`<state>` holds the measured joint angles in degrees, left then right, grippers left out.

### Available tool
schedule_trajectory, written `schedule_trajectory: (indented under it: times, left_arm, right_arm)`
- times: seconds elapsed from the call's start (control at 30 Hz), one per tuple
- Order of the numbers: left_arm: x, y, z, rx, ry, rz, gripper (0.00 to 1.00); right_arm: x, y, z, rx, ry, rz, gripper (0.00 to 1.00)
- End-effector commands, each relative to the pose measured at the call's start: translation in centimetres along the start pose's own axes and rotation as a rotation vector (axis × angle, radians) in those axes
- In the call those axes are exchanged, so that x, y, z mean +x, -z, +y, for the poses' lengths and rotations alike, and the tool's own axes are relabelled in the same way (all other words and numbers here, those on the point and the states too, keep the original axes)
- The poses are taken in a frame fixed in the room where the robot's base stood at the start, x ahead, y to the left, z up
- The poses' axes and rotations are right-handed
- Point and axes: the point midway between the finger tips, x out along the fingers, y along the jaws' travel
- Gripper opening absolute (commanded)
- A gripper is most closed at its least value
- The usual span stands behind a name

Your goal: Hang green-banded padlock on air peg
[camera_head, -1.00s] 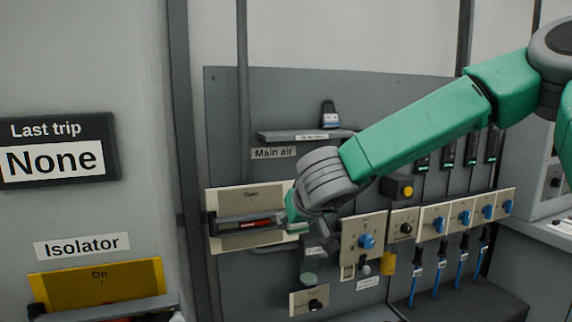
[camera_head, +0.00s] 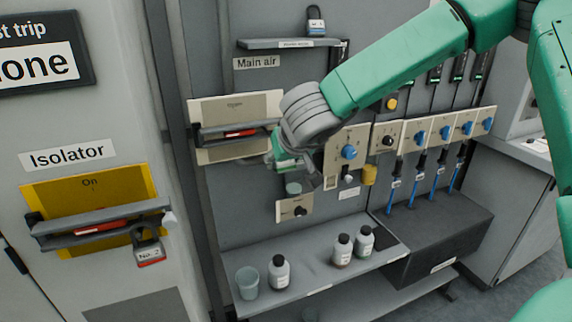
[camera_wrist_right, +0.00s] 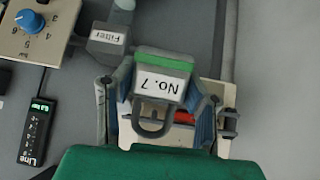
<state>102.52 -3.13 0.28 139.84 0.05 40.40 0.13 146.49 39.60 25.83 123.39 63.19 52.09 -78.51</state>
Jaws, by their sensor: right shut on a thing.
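The green-banded padlock (camera_wrist_right: 162,77), labelled No. 7, is held between the fingers of my right gripper (camera_wrist_right: 158,105), its shackle towards the bottom of the wrist view. In the head view my right gripper (camera_head: 285,160) is at the right end of the Main air valve plate (camera_head: 215,155), and the padlock is mostly hidden. The valve's red-marked lever (camera_head: 240,132) lies level across the plate. In the wrist view the shackle overlaps the plate and a red part (camera_wrist_right: 184,117). I cannot make out the air peg or whether the shackle touches it. My left gripper is not in view.
A blue-banded padlock (camera_head: 316,20) stands on the small upper shelf (camera_head: 270,44). A red-banded padlock (camera_head: 148,248) hangs at the Isolator. Bottles (camera_head: 279,273) and a cup (camera_head: 247,283) stand on the lower shelf (camera_head: 312,272). Knob plates (camera_head: 347,152) are close right of the gripper.

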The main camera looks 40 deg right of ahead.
Motion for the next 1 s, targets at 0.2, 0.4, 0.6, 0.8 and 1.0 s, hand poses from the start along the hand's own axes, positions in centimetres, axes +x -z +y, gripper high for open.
schedule_trajectory:
  times: [0.2,0.4,0.6,0.8,1.0]
  left_arm:
    - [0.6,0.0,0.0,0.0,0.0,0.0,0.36]
    - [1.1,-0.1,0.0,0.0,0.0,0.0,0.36]
    - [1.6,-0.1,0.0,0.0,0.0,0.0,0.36]
    - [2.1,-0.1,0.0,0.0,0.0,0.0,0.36]
    - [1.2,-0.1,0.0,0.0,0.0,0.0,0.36]
  right_arm:
    - [1.1,0.9,-0.1,0.001,0.0,0.002,0.05]
    - [2.1,1.6,0.0,0.002,0.0,0.0,0.05]
    - [3.0,2.5,-0.1,0.002,0.001,0.001,0.05]
    - [3.8,3.3,-0.2,0.002,0.001,0.002,0.05]
    - [4.5,4.0,-0.4,-0.002,-0.002,0.0,0.05]
